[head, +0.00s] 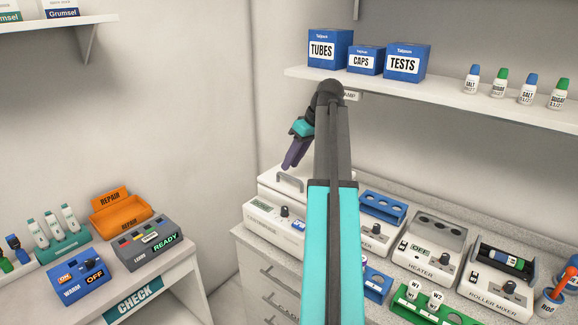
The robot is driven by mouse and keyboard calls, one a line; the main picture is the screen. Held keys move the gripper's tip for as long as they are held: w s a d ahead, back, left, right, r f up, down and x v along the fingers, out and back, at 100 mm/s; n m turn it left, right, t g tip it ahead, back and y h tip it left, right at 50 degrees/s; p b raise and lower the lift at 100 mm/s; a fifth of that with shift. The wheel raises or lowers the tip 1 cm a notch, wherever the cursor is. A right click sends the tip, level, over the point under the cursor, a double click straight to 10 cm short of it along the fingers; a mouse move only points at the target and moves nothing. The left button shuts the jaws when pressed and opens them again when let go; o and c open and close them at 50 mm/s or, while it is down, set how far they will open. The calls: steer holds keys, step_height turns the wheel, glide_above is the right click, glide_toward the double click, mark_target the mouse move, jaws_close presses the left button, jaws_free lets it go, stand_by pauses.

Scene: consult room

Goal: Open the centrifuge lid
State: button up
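The centrifuge (263,222) is a white box at the left end of the counter, partly hidden behind my arm. Its front carries a small display and a dark knob (284,211). Its white lid (270,181) looks down, and a grey bar handle (290,182) stands on it. My gripper (289,164), with dark purple fingers, points down just above and behind the handle in the picture. It looks apart from the handle, though the depth is hard to judge. I see nothing held in it, and the gap between the fingers does not show clearly.
Right of the centrifuge stand a blue rack (383,207), a heater (432,247) and a roller mixer (497,275). Above hangs a shelf (440,98) with blue boxes and several small bottles. A side table (165,283) at left holds other devices and an orange repair tray (119,216).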

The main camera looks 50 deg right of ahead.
mark_target(289, 185)
steer(key=shift+p+x, duration=0.3)
steer(key=shift+x, duration=1.3)
jaws_close()
